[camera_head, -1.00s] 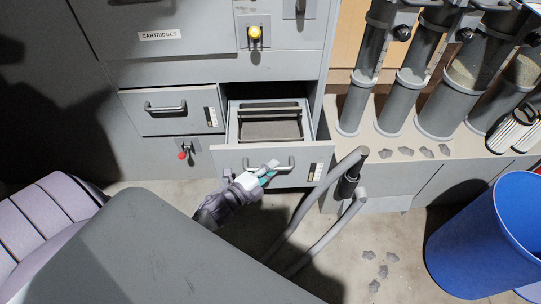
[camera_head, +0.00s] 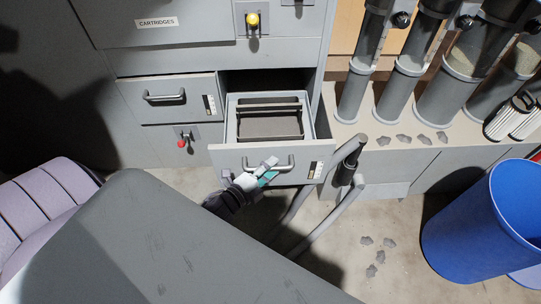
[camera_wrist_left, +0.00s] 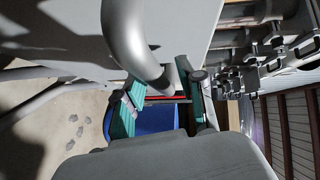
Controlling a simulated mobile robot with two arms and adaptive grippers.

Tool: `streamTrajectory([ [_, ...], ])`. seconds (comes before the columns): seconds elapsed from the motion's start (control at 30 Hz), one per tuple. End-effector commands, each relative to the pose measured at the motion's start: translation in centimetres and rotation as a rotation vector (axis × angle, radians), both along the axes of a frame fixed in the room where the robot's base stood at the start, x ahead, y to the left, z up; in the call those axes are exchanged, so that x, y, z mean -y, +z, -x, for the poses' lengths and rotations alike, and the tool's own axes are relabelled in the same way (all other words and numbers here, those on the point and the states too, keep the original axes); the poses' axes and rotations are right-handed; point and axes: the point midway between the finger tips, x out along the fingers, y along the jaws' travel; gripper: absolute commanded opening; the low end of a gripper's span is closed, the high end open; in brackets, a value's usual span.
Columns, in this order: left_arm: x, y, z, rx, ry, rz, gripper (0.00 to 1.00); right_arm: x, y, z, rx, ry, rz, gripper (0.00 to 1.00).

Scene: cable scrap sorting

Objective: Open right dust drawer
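The right dust drawer (camera_head: 230,157) is pulled well out of the grey cabinet, with its inside and a tray-like insert (camera_head: 270,124) showing from above. My left gripper (camera_head: 266,172) is at the curved bar handle (camera_head: 287,163) on the drawer front. In the left wrist view the thick grey handle (camera_wrist_left: 127,35) runs down between the two teal-padded fingers (camera_wrist_left: 163,92), one on each side, and the gripper appears shut on it. Part of the handle is hidden by the fingers. My right gripper does not show.
The left drawer (camera_head: 185,108) is closed, with a red knob (camera_head: 182,143) below it. A blue bin (camera_head: 475,225) stands at the right. Scraps (camera_head: 378,256) lie on the floor.

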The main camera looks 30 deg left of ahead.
Motion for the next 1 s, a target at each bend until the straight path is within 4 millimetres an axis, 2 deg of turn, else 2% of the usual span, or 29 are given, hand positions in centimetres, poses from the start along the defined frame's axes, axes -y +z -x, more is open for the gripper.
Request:
streamTrajectory([
  [0.23,0.0,0.1,0.0,0.002,-0.001,0.001,0.41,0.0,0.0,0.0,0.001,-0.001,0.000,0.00],
  [0.37,-0.1,0.1,0.7,0.001,0.000,0.000,0.41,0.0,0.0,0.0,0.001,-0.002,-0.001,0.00],
  [0.47,-0.4,0.3,2.1,-0.001,-0.001,0.000,0.41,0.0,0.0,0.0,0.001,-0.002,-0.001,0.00],
  [0.8,-1.8,1.2,9.0,-0.004,0.001,0.002,0.41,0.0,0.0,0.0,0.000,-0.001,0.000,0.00],
  [1.0,-2.3,1.6,11.2,0.000,0.000,0.000,0.41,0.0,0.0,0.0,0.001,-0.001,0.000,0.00],
])
